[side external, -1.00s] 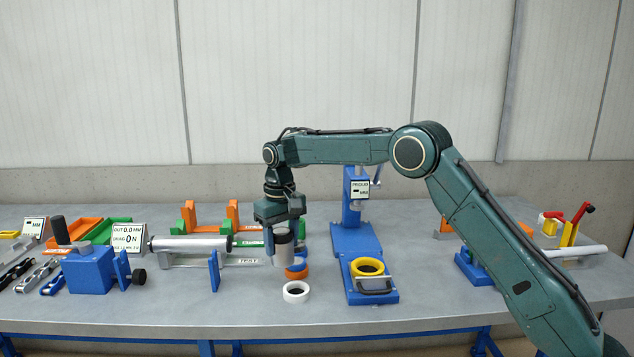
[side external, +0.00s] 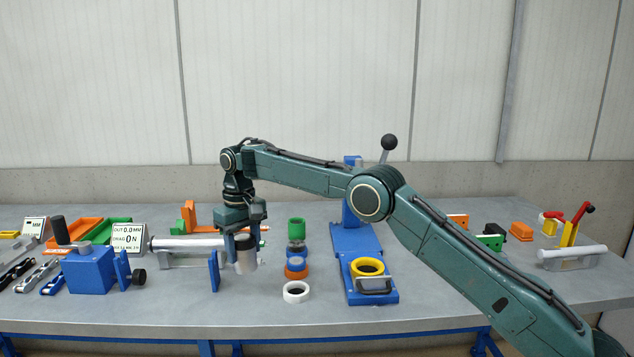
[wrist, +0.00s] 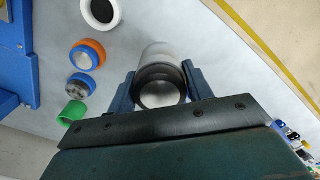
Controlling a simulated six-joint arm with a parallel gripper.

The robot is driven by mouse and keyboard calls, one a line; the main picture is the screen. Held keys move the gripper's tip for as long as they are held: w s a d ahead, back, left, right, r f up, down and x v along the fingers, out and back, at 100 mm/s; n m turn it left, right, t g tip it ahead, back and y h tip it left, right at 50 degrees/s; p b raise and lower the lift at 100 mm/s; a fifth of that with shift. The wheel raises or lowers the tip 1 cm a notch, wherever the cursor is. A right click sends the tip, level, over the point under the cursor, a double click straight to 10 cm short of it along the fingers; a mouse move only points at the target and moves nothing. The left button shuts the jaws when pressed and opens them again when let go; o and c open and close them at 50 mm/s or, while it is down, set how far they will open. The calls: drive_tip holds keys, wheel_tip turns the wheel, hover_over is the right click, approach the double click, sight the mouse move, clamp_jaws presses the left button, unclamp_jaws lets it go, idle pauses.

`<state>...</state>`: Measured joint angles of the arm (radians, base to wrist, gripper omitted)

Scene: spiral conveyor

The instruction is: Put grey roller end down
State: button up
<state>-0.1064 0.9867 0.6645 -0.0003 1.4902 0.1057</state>
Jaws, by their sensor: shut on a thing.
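The grey roller (side external: 245,254) is a short cylinder with a dark band near its top. It hangs upright, end down, in my gripper (side external: 241,238), just right of a blue upright plate. In the wrist view the roller (wrist: 161,76) is seen almost end-on between the two blue fingers of my gripper (wrist: 160,88), which are shut on its sides. Its lower end is close to the bench top; I cannot tell whether it touches.
Right of the roller stands a row of rings: white (side external: 296,292), orange (side external: 297,273) and green (side external: 296,228), with a blue one between. A blue press (side external: 355,240) with a yellow ring (side external: 367,267) stands further right. A long roller (side external: 185,244) lies behind left.

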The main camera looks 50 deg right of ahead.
sight(243, 237)
drive_tip(key=shift+f, duration=3.9)
drive_tip(key=o, duration=1.1)
drive_tip(key=shift+f, duration=0.2)
drive_tip(key=shift+r, duration=0.15)
wheel_tip(243, 237, up, 11)
drive_tip(key=shift+r, duration=0.55)
